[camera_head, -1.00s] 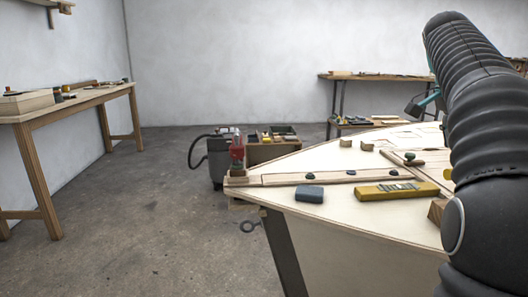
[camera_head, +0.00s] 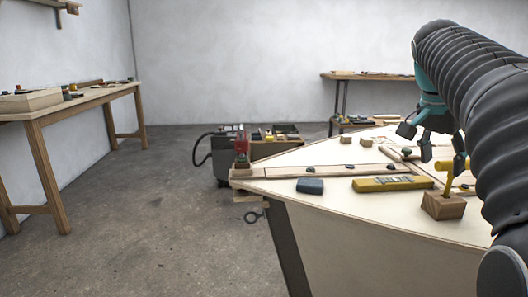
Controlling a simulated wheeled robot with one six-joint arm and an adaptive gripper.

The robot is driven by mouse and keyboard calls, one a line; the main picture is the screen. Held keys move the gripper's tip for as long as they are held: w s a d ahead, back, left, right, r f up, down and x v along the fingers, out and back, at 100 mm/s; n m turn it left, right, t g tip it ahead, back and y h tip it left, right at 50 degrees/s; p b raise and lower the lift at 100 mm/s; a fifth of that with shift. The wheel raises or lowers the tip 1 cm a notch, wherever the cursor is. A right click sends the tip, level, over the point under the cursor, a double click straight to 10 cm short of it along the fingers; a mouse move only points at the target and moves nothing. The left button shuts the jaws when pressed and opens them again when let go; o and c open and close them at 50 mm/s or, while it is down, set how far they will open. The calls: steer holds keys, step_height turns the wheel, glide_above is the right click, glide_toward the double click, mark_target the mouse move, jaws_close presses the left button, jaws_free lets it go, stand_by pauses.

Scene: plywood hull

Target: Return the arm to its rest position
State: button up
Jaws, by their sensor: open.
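My arm (camera_head: 478,98) reaches in from the right, with its dark ribbed sleeve bent over the plywood hull deck (camera_head: 330,205). My gripper (camera_head: 432,150) hangs from the teal wrist above the right part of the deck, fingers pointing down. Its dark fingers are spread and nothing shows between them. Part of the wrist is hidden behind the sleeve.
On the deck lie a yellow level-like tool (camera_head: 392,183), a blue-grey block (camera_head: 310,186) and a wooden strip (camera_head: 320,171) with dark knobs. A red clamp (camera_head: 242,146) sits at the hull's tip. A workbench (camera_head: 70,107) stands left; the floor between is clear.

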steer(key=s+a+f+n+t+y, duration=0.2)
steer(key=s+a+f+n, duration=0.4)
steer(key=s+a+f, duration=0.3)
steer(key=s+a+f+n+t+y, duration=0.1)
steer(key=s+a+f+n, duration=0.6)
steer(key=f, duration=0.7)
steer(key=s+a+y, duration=0.1)
steer(key=s+a, duration=0.1)
steer(key=a, duration=0.1)
steer(key=shift+s+a+f+t, duration=0.3)
steer(key=shift+s+f+t, duration=0.05)
steer(key=shift+s+t, duration=0.05)
